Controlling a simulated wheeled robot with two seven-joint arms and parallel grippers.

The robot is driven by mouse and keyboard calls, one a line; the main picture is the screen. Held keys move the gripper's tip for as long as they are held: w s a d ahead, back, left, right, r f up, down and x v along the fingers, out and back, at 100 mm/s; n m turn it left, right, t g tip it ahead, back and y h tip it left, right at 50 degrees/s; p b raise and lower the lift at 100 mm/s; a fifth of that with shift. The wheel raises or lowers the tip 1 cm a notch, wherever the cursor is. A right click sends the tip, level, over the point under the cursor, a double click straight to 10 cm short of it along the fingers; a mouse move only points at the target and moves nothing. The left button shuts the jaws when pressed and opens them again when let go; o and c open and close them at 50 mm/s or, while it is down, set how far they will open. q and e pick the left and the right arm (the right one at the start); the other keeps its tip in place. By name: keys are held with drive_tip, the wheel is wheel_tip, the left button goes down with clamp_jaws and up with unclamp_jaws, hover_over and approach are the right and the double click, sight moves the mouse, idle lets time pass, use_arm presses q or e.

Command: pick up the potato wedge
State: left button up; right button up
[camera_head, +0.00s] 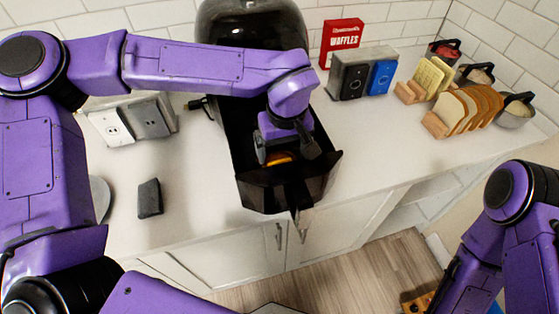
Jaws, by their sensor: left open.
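The potato wedge (280,158) is a small orange-yellow piece inside the black air fryer basket (262,192). The basket is pulled out toward the front edge of the counter. My left gripper (287,155) reaches down into the basket from above, with its fingers apart on either side of the wedge. Part of the wedge is hidden by the gripper, and I cannot tell whether a finger touches it. My right arm (480,255) is at the lower right, and its gripper does not show.
The black air fryer (252,22) stands behind the basket. A dark block (150,198) lies at left. The counter right of the basket is clear.

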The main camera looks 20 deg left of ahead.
sight(279, 161)
use_arm(q)
drive_tip(key=f, duration=0.3)
drive_tip(key=a+f, duration=0.1)
drive_tip(key=f, duration=0.1)
drive_tip(key=shift+w+p, duration=0.25)
drive_tip(key=shift+p, duration=0.15)
drive_tip(key=shift+r, duration=0.1)
drive_tip(key=c, duration=1.1)
